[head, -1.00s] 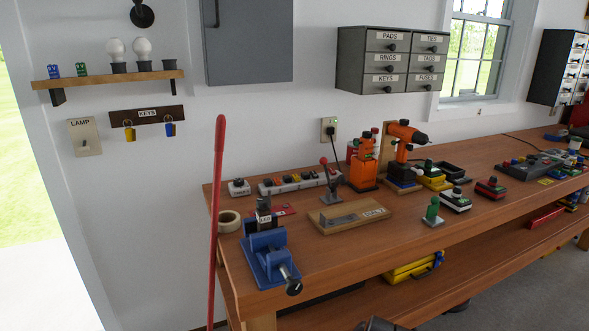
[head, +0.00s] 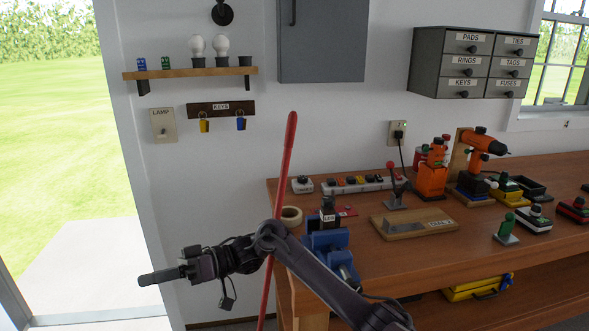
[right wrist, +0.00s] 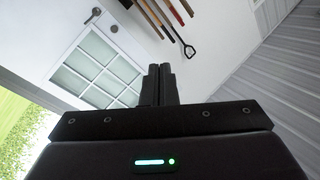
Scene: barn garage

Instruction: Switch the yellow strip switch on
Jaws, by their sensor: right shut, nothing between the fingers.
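A white power strip (head: 348,189) lies at the back of the wooden bench, against the wall. It carries several small dark, orange and yellow parts; they are too small to tell which way the yellow switch is set. My right gripper (head: 146,280) is shut and empty, in the air left of the bench and well away from the strip. In the right wrist view its closed fingers (right wrist: 160,84) point toward a door. My left gripper is out of view.
My right arm crosses in front of a red pole (head: 286,165) at the bench's left end. A blue vise (head: 328,243), tape roll (head: 291,216) and a lever on a stand (head: 393,190) stand near the strip. A wooden board (head: 405,228) lies in front.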

